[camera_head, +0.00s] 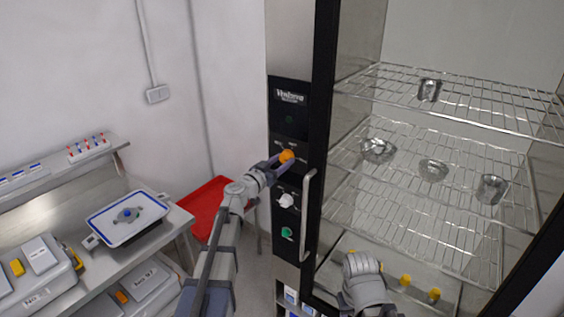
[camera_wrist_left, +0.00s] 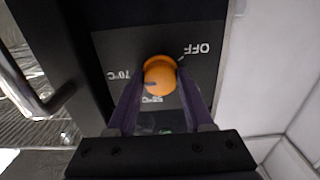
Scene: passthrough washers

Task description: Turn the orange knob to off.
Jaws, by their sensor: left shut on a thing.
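The orange knob (camera_head: 287,156) is on the black control panel left of the glass-fronted cabinet. My left gripper (camera_head: 279,161) is shut on it, with a purple finger on either side. In the left wrist view the orange knob (camera_wrist_left: 160,74) sits between the fingertips of the left gripper (camera_wrist_left: 157,82). A dark mark shows on the knob's lower left part. OFF is printed at its upper right and 70°C at its left, both inverted in this view. A lower label is partly covered. A grey part of my right arm shows at the bottom, but its fingers do not.
A white knob (camera_head: 286,200) and a green knob (camera_head: 286,232) are below on the panel. A vertical door handle (camera_head: 307,215) stands just right of them. Wire shelves (camera_head: 440,190) hold several metal pieces. A red tray (camera_head: 205,200) and a steel bench are left.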

